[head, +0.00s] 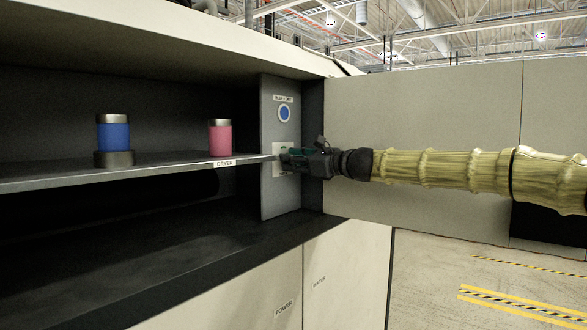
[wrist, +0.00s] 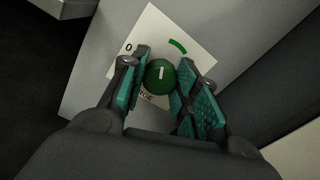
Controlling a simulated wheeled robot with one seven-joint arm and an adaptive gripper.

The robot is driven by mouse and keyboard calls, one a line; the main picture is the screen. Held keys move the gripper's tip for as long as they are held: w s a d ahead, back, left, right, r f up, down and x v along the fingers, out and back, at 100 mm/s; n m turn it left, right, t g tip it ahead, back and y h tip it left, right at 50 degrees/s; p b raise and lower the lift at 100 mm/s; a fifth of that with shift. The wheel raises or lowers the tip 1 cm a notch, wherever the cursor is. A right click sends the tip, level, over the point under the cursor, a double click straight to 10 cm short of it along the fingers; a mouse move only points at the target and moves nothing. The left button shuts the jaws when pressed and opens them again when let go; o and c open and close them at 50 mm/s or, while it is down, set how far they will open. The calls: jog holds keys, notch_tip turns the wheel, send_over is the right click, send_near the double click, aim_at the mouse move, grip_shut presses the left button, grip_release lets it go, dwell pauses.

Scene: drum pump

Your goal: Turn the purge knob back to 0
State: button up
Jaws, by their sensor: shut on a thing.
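The purge knob (wrist: 160,77) is round and green with a white pointer line. It sits on a white plate (wrist: 151,22) that also shows in the head view (head: 279,149). The plate has a "0" at its upper left in the wrist view and a green arc at its upper right. The pointer line stands nearly upright in the picture, between the "0" and the arc. My gripper (wrist: 164,74) is shut on the knob, with a teal-padded finger on each side. In the head view my gripper (head: 303,160) hides the knob.
A blue round button (head: 284,114) is above the plate on the grey panel (head: 283,205). On the shelf (head: 60,178) at left stand a blue canister (head: 113,135), on a dark base, and a pink canister (head: 220,138). A "DRYER" label is on the shelf edge.

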jog(key=n+b, duration=0.8)
jog(key=n, duration=0.4)
dwell(0.5)
jog(key=o, duration=1)
jog(key=shift+d, duration=0.1)
jog(key=shift+v, duration=5.95)
